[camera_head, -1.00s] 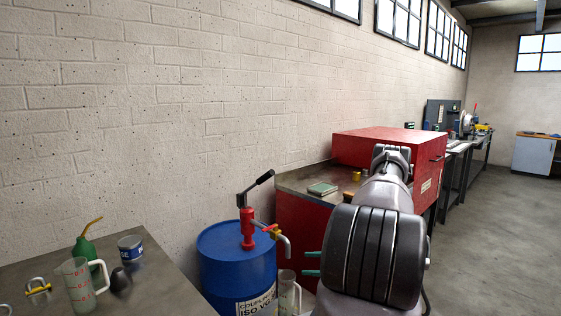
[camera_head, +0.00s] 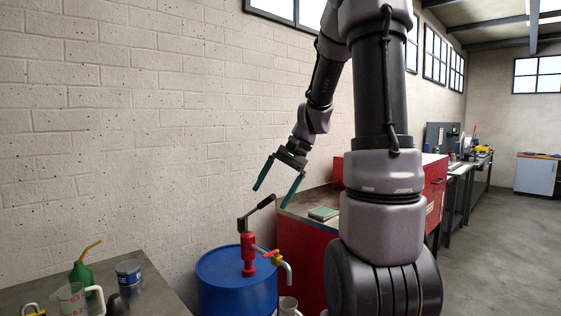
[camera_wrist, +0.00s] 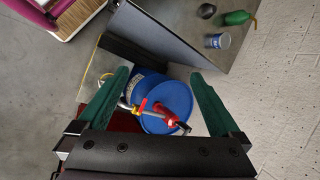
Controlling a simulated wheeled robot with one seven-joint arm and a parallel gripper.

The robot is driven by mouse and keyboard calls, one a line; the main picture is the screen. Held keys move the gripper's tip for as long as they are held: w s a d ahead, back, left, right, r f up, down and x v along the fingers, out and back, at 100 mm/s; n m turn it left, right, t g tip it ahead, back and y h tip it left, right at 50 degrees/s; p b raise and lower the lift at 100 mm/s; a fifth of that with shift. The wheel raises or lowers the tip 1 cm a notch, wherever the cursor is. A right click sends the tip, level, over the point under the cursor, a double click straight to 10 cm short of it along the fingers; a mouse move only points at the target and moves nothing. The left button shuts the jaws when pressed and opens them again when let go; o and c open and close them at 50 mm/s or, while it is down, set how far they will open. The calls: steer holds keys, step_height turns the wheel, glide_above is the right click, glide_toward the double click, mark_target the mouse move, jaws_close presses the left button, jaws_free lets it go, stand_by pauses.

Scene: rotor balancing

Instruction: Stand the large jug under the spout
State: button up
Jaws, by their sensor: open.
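A clear jug with a pale handle (camera_head: 287,305) shows only its top at the lower edge of the head view, below the pump's spout (camera_head: 288,272). Its base is out of view, and whether it is the large jug I cannot tell. Another clear jug with red marks (camera_head: 76,300) stands on the left bench. The red hand pump (camera_head: 248,255) sits on the blue drum (camera_head: 215,277); the pump also shows in the wrist view (camera_wrist: 167,113). My gripper (camera_head: 271,198) is open and empty, above the drum and pump handle.
The left bench (camera_head: 150,296) also holds a green oil can (camera_head: 84,273), a blue-and-white tin (camera_head: 129,272) and a dark object. A red cabinet and worktop (camera_head: 300,246) stand right of the drum. The brick wall (camera_head: 150,130) is behind. Open floor (camera_head: 490,250) lies at right.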

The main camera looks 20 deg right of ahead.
steer(key=s+a+r+n+t+h, duration=0.3)
steer(key=s+r, duration=0.7)
steer(key=s, duration=0.4)
steer(key=a+n+t, duration=0.1)
steer(key=t, duration=0.1)
steer(key=shift+s+r+n+t+h, duration=0.3)
steer(key=shift+s+t+h, duration=0.05)
steer(key=shift+t+h, duration=0.05)
steer(key=shift+a, duration=0.1)
